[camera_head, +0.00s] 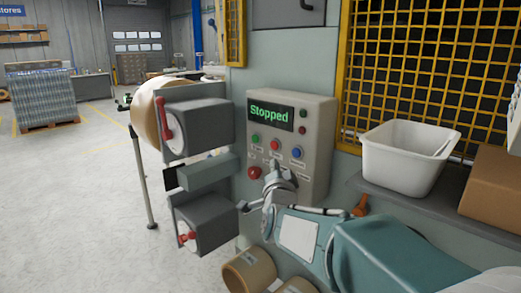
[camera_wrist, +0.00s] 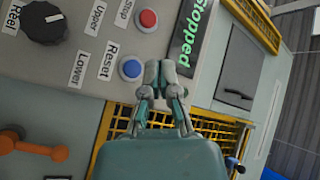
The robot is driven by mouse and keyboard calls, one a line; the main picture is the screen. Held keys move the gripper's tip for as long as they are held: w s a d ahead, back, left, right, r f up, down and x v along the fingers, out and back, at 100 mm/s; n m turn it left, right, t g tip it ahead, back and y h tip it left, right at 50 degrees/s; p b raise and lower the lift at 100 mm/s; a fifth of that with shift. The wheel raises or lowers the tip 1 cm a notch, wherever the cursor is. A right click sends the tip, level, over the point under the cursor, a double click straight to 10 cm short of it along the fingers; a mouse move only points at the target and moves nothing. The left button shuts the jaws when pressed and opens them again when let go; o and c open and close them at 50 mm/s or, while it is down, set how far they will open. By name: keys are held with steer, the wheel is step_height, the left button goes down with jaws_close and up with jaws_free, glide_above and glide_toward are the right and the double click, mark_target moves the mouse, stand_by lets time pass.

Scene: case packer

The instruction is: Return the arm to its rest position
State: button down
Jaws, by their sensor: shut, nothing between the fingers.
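My gripper (camera_head: 272,165) is in front of the lower part of the grey control panel (camera_head: 322,125) in the head view. Its fingers are shut together and empty. In the wrist view the gripper (camera_wrist: 161,68) points at the panel, with its fingertips beside the blue Reset button (camera_wrist: 131,67) in the picture. Whether they touch the panel I cannot tell. The panel's display (camera_head: 270,115) reads "Stopped" in green. My arm (camera_head: 390,255) reaches in from the lower right, teal and grey, and hides the panel's lower edge.
A white bin (camera_head: 400,160) and a cardboard box (camera_head: 495,190) are on a shelf at right, before a yellow mesh guard (camera_head: 415,60). An orange handle (camera_head: 361,205) is near my arm. Grey units with red levers (camera_head: 200,125) stand left. Cardboard rolls (camera_head: 248,270) are below. Floor at left is free.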

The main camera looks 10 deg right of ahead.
steer(key=s+f+n+g, duration=0.4)
steer(key=s+f, duration=0.1)
steer(key=s, duration=0.6)
steer(key=s+d+f+n+g+y, duration=0.1)
steer(key=s+f+n+g, duration=0.3)
steer(key=s, duration=0.7)
steer(key=s+f+n+g+y, duration=0.1)
steer(key=s+f+n+g, duration=0.3)
steer(key=s, duration=0.7)
steer(key=shift+s+d+f+g, duration=0.4)
steer(key=shift+f+g, duration=0.4)
steer(key=shift+g, duration=0.1)
